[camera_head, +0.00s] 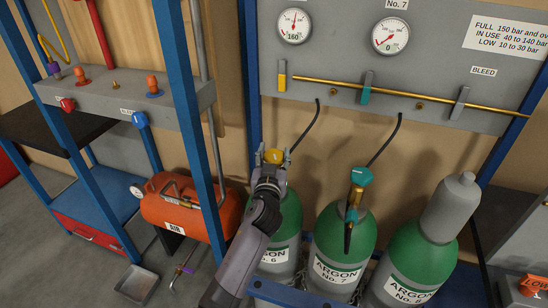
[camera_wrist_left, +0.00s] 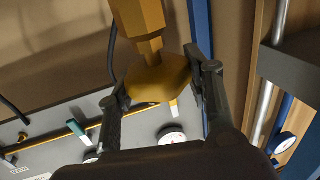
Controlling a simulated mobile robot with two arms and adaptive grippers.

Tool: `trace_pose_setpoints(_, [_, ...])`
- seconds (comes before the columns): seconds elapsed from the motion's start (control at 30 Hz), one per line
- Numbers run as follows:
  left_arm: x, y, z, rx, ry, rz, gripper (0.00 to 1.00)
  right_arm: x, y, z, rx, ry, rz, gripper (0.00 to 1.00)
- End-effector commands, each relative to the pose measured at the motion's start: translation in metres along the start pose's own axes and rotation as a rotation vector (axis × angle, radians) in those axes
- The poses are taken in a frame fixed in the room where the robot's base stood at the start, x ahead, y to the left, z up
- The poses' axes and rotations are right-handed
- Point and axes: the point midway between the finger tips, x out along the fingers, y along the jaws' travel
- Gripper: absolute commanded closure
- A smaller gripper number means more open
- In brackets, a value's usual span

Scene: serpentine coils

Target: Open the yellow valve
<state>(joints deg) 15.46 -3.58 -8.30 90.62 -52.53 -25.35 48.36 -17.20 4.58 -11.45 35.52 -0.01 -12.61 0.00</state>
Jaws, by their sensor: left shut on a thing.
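The yellow valve knob (camera_head: 273,156) sits on top of the green cylinder labelled Argon No. 6 (camera_head: 287,215). My left gripper (camera_head: 272,160) reaches it from the front, one finger on each side, and is shut on the knob. In the left wrist view the faceted yellow knob (camera_wrist_left: 158,78) is between the two fingers of my left gripper (camera_wrist_left: 155,88), with its brass stem (camera_wrist_left: 140,22) behind it. My wrist and arm hide part of the cylinder. My right gripper is in neither view.
Argon No. 7 (camera_head: 345,240) stands to the right with a teal knob (camera_head: 361,176). Argon No. 8 (camera_head: 413,262) has a grey cap (camera_head: 452,204). Thin dark hoses hang from the gauge panel (camera_head: 340,60) behind. A blue rack post (camera_head: 188,110) and orange tank (camera_head: 181,207) are left.

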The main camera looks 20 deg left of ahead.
Motion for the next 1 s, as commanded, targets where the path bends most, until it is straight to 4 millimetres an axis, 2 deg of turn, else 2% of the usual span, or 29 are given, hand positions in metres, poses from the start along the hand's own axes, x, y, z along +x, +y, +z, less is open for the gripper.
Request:
trace_pose_setpoints(0.2, [0.0,-0.001,-0.001,-0.001,0.002,-0.002,0.81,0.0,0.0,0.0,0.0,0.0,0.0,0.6])
trace_pose_setpoints(0.23, [0.0,-0.001,-0.001,-0.001,0.002,-0.001,0.53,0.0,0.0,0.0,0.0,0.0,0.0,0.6])
trace_pose_setpoints(0.53, [0.0,-0.001,-0.001,-0.001,0.002,0.0,0.33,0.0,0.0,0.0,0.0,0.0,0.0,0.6])
trace_pose_setpoints(0.87, [-0.002,0.0,-0.001,-0.001,0.001,0.0,0.32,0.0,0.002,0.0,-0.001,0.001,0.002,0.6])
trace_pose_setpoints(1.0, [-0.016,0.0,0.0,-0.004,0.001,0.001,0.32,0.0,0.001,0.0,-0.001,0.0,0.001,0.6])
